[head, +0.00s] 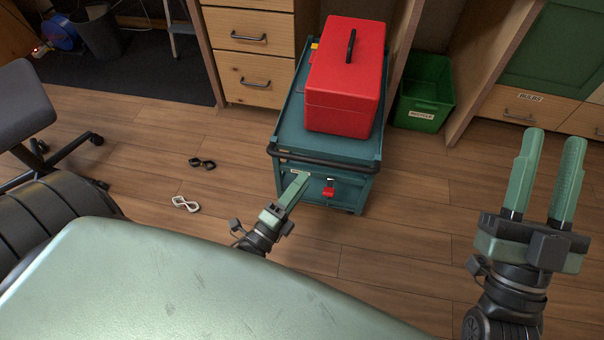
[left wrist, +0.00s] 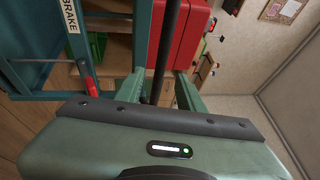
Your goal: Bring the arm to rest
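My left gripper (head: 303,177) is in front of the teal cart (head: 292,115), just below its black handle bar (head: 322,163) in the head view. It is seen nearly edge-on there. In the left wrist view its two green fingers (left wrist: 157,88) stand apart, with the dark handle bar (left wrist: 167,45) showing in line with the gap; I cannot tell how close the bar is. No object is clearly gripped. My right gripper (head: 553,136) is raised at the right, fingers apart and empty, away from the cart.
A red toolbox (head: 340,105) stands on the cart, and a red brake lever (head: 329,191) is on its front. A green recycle bin (head: 423,95), wooden drawers (head: 252,75) and a dark chair (head: 22,100) stand around. Two small figure-eight items (head: 186,204) lie on the floor.

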